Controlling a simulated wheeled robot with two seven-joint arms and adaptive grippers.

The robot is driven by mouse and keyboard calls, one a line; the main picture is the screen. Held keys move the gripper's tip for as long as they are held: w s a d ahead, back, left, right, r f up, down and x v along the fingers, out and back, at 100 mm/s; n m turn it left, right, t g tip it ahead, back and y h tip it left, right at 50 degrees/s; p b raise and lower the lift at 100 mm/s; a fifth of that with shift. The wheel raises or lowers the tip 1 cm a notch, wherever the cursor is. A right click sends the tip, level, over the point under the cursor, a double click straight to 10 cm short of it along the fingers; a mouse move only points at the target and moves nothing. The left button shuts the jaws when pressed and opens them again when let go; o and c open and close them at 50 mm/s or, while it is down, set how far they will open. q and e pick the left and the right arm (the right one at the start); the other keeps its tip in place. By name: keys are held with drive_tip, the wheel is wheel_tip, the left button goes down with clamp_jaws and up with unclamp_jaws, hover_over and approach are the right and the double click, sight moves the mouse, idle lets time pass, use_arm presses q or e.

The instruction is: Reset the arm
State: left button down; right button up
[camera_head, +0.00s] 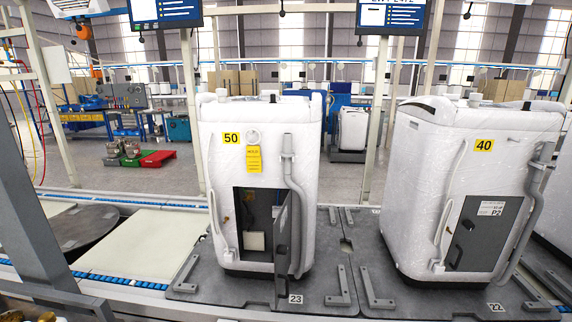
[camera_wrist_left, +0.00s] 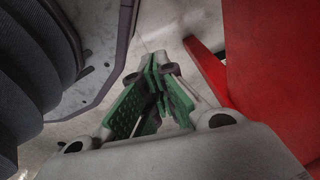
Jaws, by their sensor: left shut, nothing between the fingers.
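My left gripper (camera_wrist_left: 155,85) shows only in the left wrist view. Its green-padded fingers come together at the tips, and nothing is seen between them. A pale, stained surface lies beyond the fingertips. A red part (camera_wrist_left: 255,80) stands close on the right of the fingers, and a dark ribbed part (camera_wrist_left: 25,60) is on the left; I cannot tell what either belongs to. Neither gripper shows in the head view, and my right gripper is in no view.
A white unit marked 50 (camera_head: 262,120) stands ahead, its small dark door (camera_head: 281,235) ajar and a yellow tag (camera_head: 254,159) on its front. A pale conveyor panel (camera_head: 140,246) lies bare on the left.

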use_arm(q)
drive_tip(key=s+a+r+p, duration=0.1)
drive_tip(key=s+r+p, duration=0.4)
drive_tip(key=s+p, duration=0.3)
drive_tip(key=s+a+r+g+p, duration=0.1)
drive_tip(key=s+a+r+p, duration=0.1)
drive_tip(key=s+r+p, duration=0.3)
drive_tip(key=s+p, duration=0.3)
drive_tip(key=p, duration=0.3)
drive_tip(key=shift+p, duration=0.35)
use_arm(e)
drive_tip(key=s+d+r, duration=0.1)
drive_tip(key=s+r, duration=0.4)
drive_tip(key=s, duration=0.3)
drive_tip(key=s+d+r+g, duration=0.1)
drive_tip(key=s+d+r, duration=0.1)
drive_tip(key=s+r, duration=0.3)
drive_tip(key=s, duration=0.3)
use_arm(q)
drive_tip(key=shift+s+f, duration=0.1)
drive_tip(key=shift+f, duration=0.05)
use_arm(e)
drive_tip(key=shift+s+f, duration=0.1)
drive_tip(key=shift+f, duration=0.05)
